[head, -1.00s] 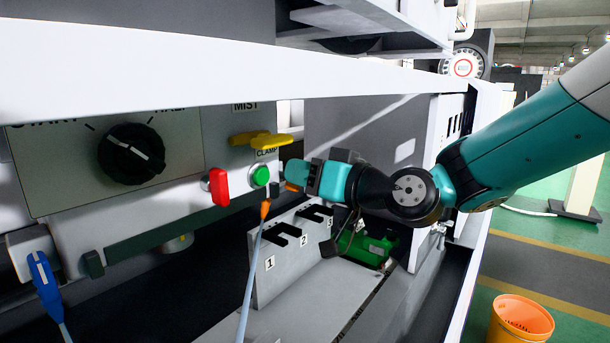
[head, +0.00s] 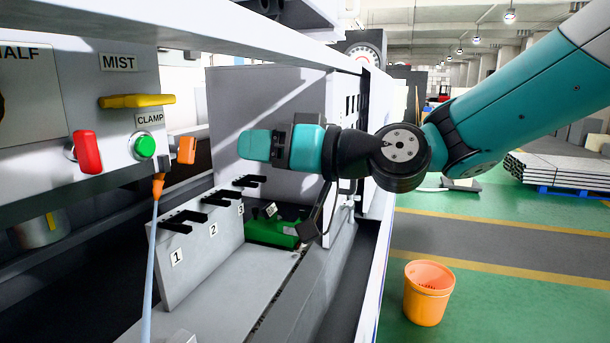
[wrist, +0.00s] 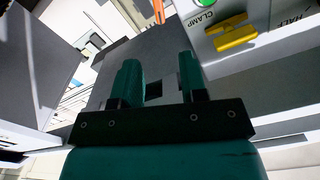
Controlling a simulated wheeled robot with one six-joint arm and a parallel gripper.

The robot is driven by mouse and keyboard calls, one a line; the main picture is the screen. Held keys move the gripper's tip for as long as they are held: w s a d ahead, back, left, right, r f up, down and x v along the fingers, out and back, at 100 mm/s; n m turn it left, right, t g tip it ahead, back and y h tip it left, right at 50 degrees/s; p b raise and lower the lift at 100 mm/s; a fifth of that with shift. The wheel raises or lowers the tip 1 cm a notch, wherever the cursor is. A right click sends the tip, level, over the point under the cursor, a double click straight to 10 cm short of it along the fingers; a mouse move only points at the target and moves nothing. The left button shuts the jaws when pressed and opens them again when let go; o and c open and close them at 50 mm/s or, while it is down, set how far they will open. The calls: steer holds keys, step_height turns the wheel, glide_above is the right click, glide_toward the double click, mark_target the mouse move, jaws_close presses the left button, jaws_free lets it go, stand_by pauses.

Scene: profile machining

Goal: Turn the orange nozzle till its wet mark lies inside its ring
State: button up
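The orange nozzle (head: 186,150) sits right of the green CLAMP button in the head view. A dark fitting joins its lower left, where a pale blue hose with an orange end (head: 158,186) hangs. An orange piece also shows at the top edge of the wrist view (wrist: 158,10). I cannot make out a wet mark or a ring. My gripper (head: 246,146) is to the right of the nozzle at about its height, apart from it. In the wrist view its two teal fingers (wrist: 158,62) stand apart with nothing between them.
The yellow MIST lever (head: 138,101), red handle (head: 87,152) and green button (head: 145,146) are on the panel at left. An orange bucket (head: 429,293) stands on the floor at right.

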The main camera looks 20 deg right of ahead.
steer(key=b+v, duration=0.2)
steer(key=v, duration=0.4)
steer(key=shift+s, duration=0.15)
steer(key=shift+d, duration=0.1)
steer(key=s+a+f+n+g+h, duration=0.1)
steer(key=s+a+f+g+h, duration=0.3)
steer(key=s+f+g, duration=0.6)
steer(key=s+d+f+g+h, duration=0.1)
steer(key=s+d+f+h, duration=0.4)
steer(key=f, duration=0.4)
steer(key=shift+s+f+m+h, duration=0.3)
steer(key=shift+s+h, duration=0.2)
steer(key=shift+s, duration=0.65)
